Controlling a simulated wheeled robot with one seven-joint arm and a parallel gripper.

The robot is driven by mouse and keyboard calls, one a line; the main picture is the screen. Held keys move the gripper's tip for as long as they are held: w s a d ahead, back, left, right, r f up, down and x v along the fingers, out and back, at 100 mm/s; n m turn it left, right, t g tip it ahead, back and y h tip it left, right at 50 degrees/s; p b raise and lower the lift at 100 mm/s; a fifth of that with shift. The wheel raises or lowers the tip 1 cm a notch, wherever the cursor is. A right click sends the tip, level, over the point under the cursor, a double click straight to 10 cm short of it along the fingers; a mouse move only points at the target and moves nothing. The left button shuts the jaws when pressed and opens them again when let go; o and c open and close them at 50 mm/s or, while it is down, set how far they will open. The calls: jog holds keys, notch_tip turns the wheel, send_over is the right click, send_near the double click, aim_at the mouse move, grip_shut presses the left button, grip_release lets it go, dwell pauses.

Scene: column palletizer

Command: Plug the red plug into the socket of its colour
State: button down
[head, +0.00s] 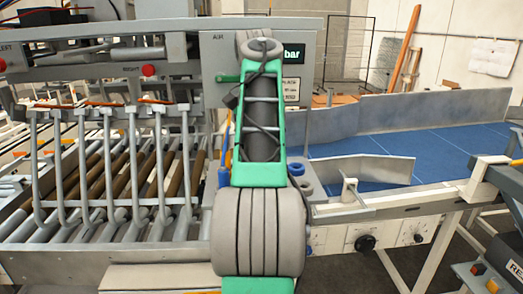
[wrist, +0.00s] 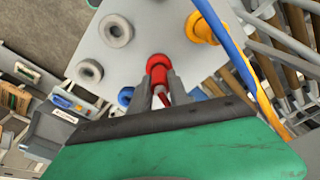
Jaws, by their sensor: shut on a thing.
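In the wrist view, my gripper (wrist: 160,86) is shut on the red plug (wrist: 158,67), which shows between and just beyond the fingertips. A red lead runs back between the fingers. The plug's front end is over the grey socket panel (wrist: 138,42); I cannot tell whether it is seated in a socket or just above one. In the head view my arm hides the gripper and the plug.
Grey round sockets (wrist: 116,30) (wrist: 89,71) sit on the panel's left side. A yellow plug or socket (wrist: 201,28) is at upper right, and a blue one (wrist: 126,96) at lower left. Blue and orange cables (wrist: 232,52) pass close on the right. Rollers (head: 110,185) lie left.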

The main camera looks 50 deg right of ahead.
jog(key=shift+f+b, duration=0.3)
jog(key=shift+f, duration=0.1)
dwell(0.3)
jog(key=c, duration=1.2)
grip_release()
jog(key=shift+o, duration=0.2)
